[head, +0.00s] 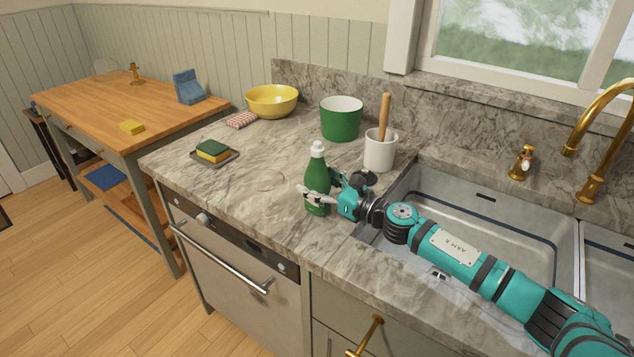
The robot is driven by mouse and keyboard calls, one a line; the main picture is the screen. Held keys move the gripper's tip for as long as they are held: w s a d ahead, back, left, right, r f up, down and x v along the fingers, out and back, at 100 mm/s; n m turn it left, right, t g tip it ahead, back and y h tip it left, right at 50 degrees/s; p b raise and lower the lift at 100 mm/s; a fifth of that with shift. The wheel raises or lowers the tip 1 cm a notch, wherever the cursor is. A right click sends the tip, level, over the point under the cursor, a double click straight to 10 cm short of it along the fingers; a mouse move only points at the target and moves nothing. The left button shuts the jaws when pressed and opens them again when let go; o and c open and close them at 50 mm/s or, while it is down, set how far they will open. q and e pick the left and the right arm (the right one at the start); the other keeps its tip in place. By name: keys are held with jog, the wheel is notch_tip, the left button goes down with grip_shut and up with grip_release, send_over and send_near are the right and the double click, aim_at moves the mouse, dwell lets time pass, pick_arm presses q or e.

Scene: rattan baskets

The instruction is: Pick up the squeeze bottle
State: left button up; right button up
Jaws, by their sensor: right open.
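The squeeze bottle (317,172) is green with a white cap and stands upright on the grey marble counter, left of the sink. My right gripper (318,192) is at the bottle's lower half, its arm coming in from the right across the sink. One pale finger passes in front of the bottle; the other side is partly hidden behind it. The jaws are open around the bottle, and I cannot tell whether they touch it. My left gripper is not in view.
A white crock (379,153) with a wooden handle and a green pot (341,119) stand behind the bottle. A yellow bowl (272,101) and a sponge tray (214,156) are farther left. The sink (480,222) lies right.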

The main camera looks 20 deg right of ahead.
jog(key=shift+w+a, duration=0.1)
jog(key=shift+w, duration=0.1)
jog(key=shift+s, duration=0.1)
jog(key=shift+c, duration=1)
grip_shut()
jog(key=shift+r, duration=0.2)
